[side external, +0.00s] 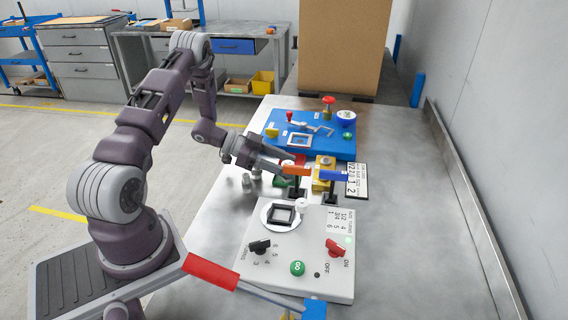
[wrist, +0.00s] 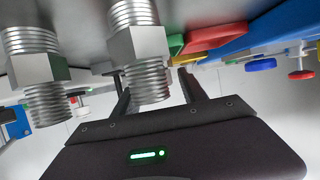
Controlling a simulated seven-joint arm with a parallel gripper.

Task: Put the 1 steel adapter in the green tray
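Two steel adapters, threaded with hex collars, stand on the steel table. In the wrist view one is at the far left (wrist: 36,70) and one is nearer the middle (wrist: 138,52). In the side view they are small grey pieces (side external: 246,181) left of the green tray (side external: 283,182). The green tray (wrist: 175,45) shows only partly in the wrist view, beside a red tray. My gripper (wrist: 158,88) is open, its fingers spread with a gap. The middle adapter overlaps the left finger in that view; I cannot tell whether they touch. In the side view my gripper (side external: 276,164) is low over the table, near the trays.
A red tray (wrist: 215,37) and a yellow tray (side external: 322,182) are close to the green one. A blue station (side external: 325,150) is behind and a white station (side external: 300,282) in front. The table's right side is clear.

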